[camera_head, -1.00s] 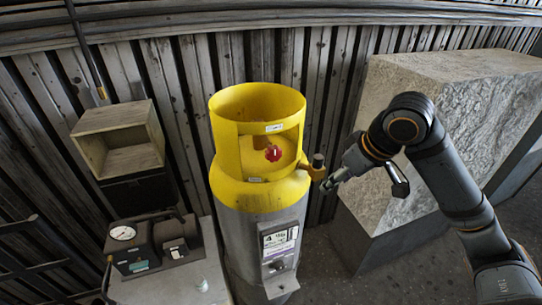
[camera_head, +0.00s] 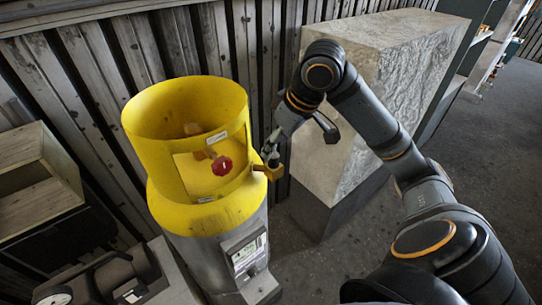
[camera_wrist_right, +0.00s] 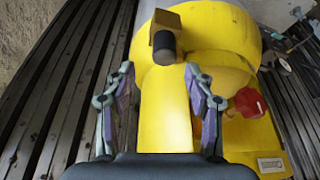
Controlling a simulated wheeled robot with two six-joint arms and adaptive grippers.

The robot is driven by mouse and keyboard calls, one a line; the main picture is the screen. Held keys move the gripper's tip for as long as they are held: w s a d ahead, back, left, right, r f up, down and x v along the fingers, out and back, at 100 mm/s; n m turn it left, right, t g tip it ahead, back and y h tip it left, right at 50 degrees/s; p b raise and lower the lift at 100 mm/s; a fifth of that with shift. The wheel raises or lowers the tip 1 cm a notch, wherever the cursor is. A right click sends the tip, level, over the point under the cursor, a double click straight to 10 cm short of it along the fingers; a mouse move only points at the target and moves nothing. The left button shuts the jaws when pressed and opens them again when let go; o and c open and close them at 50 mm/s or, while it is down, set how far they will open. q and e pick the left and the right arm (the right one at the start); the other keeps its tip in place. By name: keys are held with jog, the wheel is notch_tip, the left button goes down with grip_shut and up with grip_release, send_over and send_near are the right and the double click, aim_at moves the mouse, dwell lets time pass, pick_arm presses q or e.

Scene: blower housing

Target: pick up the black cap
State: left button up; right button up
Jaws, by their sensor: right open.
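The black cap (camera_wrist_right: 164,46) is a short dark cylinder on a brass-coloured block (camera_wrist_right: 165,20), which sticks out from the side of the yellow tank collar (camera_wrist_right: 215,35). In the head view the brass block (camera_head: 271,172) is at the collar's right side, and the cap is mostly hidden by my gripper. My right gripper (camera_wrist_right: 160,70) is open, with one finger on each side of the cap's line in the wrist view. Its fingertips look close to the cap; I cannot tell whether they touch it. My left gripper is not in view.
A red valve knob (camera_head: 222,166) sits inside the collar's opening. The grey tank body (camera_head: 225,245) stands below. A large stone block (camera_head: 390,95) stands to the right. A wooden box (camera_head: 40,190) and a gauge device (camera_head: 100,280) are at the left.

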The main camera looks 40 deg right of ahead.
aim_at(274, 156)
jog(key=f, duration=0.1)
jog(key=f+p, duration=0.1)
jog(key=f, duration=0.1)
jog(key=shift+s+a+p, duration=0.15)
jog(key=shift+a+p, duration=0.15)
jog(key=shift+a, duration=0.1)
jog(key=shift+f, duration=0.2)
jog(key=shift+w+f, duration=0.2)
jog(key=shift+w, duration=0.35)
jog(key=shift+c, duration=0.8)
jog(key=c, duration=0.5)
jog(key=shift+s, duration=0.25)
jog(key=c, duration=0.4)
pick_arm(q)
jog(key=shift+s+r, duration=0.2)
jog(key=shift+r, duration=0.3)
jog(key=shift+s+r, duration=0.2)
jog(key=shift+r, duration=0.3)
pick_arm(e)
jog(key=shift+w, duration=0.1)
